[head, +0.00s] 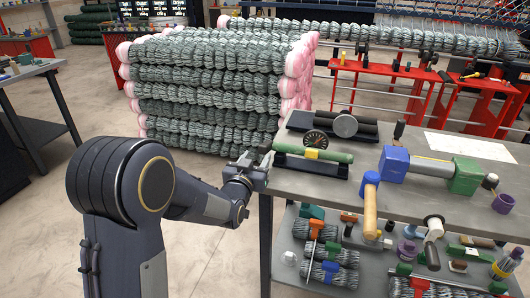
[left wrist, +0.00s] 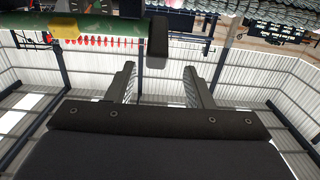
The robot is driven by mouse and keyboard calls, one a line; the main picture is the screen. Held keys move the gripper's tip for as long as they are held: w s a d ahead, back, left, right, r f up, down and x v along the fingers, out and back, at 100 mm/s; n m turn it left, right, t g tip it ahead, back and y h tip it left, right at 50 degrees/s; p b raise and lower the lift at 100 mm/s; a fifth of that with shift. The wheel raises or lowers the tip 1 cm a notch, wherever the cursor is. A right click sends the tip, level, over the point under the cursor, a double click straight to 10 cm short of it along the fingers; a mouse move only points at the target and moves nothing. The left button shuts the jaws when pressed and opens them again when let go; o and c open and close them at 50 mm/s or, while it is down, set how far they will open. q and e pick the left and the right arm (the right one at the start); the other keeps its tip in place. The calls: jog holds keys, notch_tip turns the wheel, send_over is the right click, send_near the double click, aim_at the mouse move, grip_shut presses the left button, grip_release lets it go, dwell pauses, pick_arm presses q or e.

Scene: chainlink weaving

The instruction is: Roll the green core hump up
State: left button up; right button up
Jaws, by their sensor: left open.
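A green bar (head: 312,153) with a yellow block (head: 312,154) at its middle lies across a black cradle (head: 311,168) at the left end of the grey workbench. I take this bar to be the green core. My left gripper (head: 264,160) is just left of the bar's left end, beside the bench edge, open and empty. In the left wrist view the green bar (left wrist: 105,24) and its yellow block (left wrist: 65,28) show at the top left, apart from the open fingers (left wrist: 159,75). A black upright piece (left wrist: 157,42) stands just beyond the fingertips. My right gripper is not in view.
A round gauge (head: 316,139) and black rollers (head: 340,125) stand behind the bar. A blue and green clamp device (head: 430,167) and a wooden-handled mallet (head: 370,208) are to the right. The lower shelf (head: 375,270) is crowded. Stacked mesh rolls (head: 210,90) stand behind.

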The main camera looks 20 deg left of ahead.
aim_at(266, 143)
pick_arm(q)
jog(key=shift+w+d, duration=0.15)
jog(key=shift+w, duration=0.3)
jog(key=w+p, duration=0.1)
jog(key=w, duration=0.6)
jog(key=shift+d, duration=0.15)
grip_shut()
